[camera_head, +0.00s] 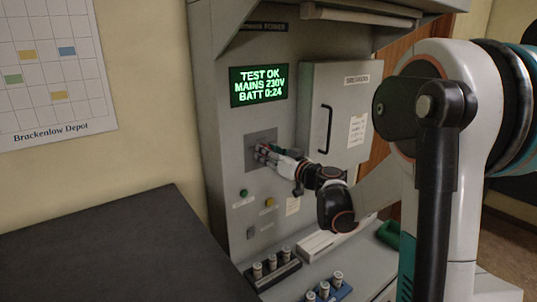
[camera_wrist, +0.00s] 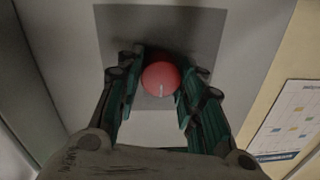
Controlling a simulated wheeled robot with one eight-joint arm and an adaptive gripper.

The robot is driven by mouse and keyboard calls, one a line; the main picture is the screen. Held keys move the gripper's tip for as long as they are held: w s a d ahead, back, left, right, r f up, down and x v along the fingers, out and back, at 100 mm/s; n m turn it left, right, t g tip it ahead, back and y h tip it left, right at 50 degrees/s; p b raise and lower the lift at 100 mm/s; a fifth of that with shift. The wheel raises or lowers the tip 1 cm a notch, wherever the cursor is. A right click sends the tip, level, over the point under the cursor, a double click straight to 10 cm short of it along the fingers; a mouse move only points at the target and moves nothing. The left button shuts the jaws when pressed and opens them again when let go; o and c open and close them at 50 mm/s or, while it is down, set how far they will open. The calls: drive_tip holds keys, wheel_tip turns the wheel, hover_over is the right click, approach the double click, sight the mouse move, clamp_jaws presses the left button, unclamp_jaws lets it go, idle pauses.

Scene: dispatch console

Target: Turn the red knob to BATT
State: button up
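The round red knob (camera_wrist: 160,77) sits on a square grey plate (camera_wrist: 183,22) in the wrist view. A short white mark on its face points toward the bottom of that picture. My gripper (camera_wrist: 161,88) has its green and dark fingers on both sides of the knob, and they appear to touch it. In the head view my gripper (camera_head: 262,153) reaches the same plate (camera_head: 259,136) on the console front and hides the knob. No position labels around the knob can be read. The green-lit display (camera_head: 258,86) above reads TEST OK, MAINS 230V, BATT 0:24.
A cabinet marked BREAKERS (camera_head: 337,108) with a black handle stands right of the plate. A green button (camera_head: 243,193) and a yellow button (camera_head: 269,202) sit below it. Several cylinders stand in a black holder (camera_head: 275,277) and a blue holder (camera_head: 337,294). A dark tabletop (camera_head: 110,250) lies left.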

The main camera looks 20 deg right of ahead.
drive_tip(key=shift+m, duration=0.3)
drive_tip(key=m+b, duration=0.3)
drive_tip(key=m, duration=0.8)
drive_tip(key=shift+f+t+b, duration=0.15)
drive_tip(key=shift+t+b, duration=0.25)
drive_tip(key=shift+m+h, duration=0.3)
drive_tip(key=shift+m, duration=0.2)
drive_tip(key=o, duration=1.1)
drive_tip(key=shift+c, duration=0.2)
drive_tip(key=shift+s, duration=0.1)
